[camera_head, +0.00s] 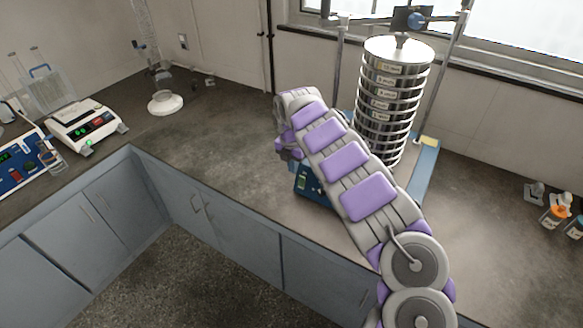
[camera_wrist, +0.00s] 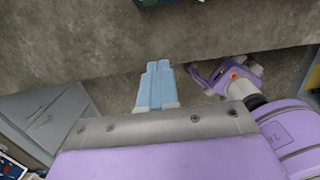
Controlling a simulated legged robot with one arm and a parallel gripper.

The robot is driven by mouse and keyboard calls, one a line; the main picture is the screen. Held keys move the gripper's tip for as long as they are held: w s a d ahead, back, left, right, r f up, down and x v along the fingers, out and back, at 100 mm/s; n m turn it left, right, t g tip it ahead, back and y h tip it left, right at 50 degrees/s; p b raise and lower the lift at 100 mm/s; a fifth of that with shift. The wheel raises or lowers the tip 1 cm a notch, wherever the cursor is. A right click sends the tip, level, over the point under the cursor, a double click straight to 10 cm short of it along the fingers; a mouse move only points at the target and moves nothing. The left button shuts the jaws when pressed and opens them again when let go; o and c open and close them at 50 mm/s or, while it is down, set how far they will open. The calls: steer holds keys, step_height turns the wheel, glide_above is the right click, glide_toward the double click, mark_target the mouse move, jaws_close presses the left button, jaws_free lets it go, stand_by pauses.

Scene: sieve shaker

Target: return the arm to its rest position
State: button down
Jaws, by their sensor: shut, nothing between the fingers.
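My arm, grey with purple pads, reaches up from the lower right in the head view, in front of the sieve shaker. My gripper (camera_wrist: 157,84) shows in the wrist view as two light-blue fingers pressed together with nothing between them. It points toward the edge of the grey counter. In the head view the fingers are hidden behind the arm's far end. The sieve shaker (camera_head: 397,95) stands on the counter with its stack of steel sieves upright. My arm covers part of its base.
The grey counter (camera_head: 220,135) runs along the wall above blue-grey cabinets (camera_head: 225,232). A white balance (camera_head: 84,127) and a blue instrument (camera_head: 22,160) stand at the left. A glass column on a white base (camera_head: 165,104) stands at the back. Small bottles (camera_head: 556,212) are at the right.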

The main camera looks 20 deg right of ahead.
steer(key=s+d+r+m+h, duration=0.2)
steer(key=s+d+r+m, duration=0.3)
steer(key=s+r+m, duration=0.3)
steer(key=s+a+r+m+g, duration=0.1)
steer(key=s+a+r+m, duration=0.3)
steer(key=s+r+m, duration=0.55)
steer(key=s+a+f+m+y, duration=0.1)
steer(key=s+a, duration=0.3)
steer(key=s, duration=0.6)
steer(key=s+a+f+m+g+y, duration=0.1)
steer(key=s+a+m, duration=0.3)
steer(key=s, duration=0.7)
steer(key=s+a+f+m, duration=0.1)
steer(key=s+a+m, duration=0.2)
steer(key=s+a, duration=0.3)
steer(key=s, duration=0.5)
steer(key=shift+f+y, duration=0.25)
steer(key=shift+y, duration=0.15)
steer(key=shift+a, duration=0.25)
steer(key=shift+d, duration=0.1)
